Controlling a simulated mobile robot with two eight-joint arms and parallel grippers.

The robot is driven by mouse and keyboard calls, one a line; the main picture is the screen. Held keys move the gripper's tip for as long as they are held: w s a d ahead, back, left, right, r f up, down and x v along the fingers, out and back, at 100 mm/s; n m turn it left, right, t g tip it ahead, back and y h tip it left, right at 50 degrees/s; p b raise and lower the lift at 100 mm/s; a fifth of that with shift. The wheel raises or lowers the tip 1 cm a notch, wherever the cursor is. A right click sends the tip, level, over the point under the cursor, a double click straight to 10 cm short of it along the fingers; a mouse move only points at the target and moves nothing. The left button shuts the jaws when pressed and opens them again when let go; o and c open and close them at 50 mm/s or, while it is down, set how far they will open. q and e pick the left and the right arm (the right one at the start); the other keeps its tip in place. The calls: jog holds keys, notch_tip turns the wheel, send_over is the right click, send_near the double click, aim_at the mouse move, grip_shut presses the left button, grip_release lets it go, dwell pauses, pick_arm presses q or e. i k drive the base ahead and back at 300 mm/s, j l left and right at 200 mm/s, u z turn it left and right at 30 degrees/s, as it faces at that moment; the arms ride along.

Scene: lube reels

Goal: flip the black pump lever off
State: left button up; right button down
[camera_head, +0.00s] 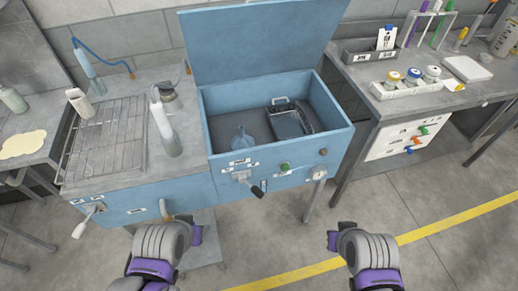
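The black pump lever (257,190) is on the front of the blue open-lidded tank, below a white label. Its black grip tilts down to the right from a grey metal body (241,177). My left gripper (197,234) is below and left of the lever, apart from it, with purple finger parts showing. My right gripper (332,240) is below and right of the lever, also apart from it. Neither shows anything held. The gap between the fingers is not clear on either gripper.
A white-handled lever (80,229) sits at the left front. A green knob (284,167) is right of the black lever. The tank (335,137) holds a tray (290,121) and a clear funnel-like item (242,138). A bench (370,75) stands right. Floor ahead is open.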

aim_at(260, 194)
jog(key=i+l, duration=0.15)
jog(key=l, duration=0.2)
jog(key=i+l, duration=0.15)
jog(key=l, duration=0.2)
jog(key=i+l+u, duration=0.15)
jog(key=l+u, duration=0.3)
jog(key=i+l+u, duration=0.1)
jog(key=l+u, duration=0.15)
jog(key=u, duration=0.9)
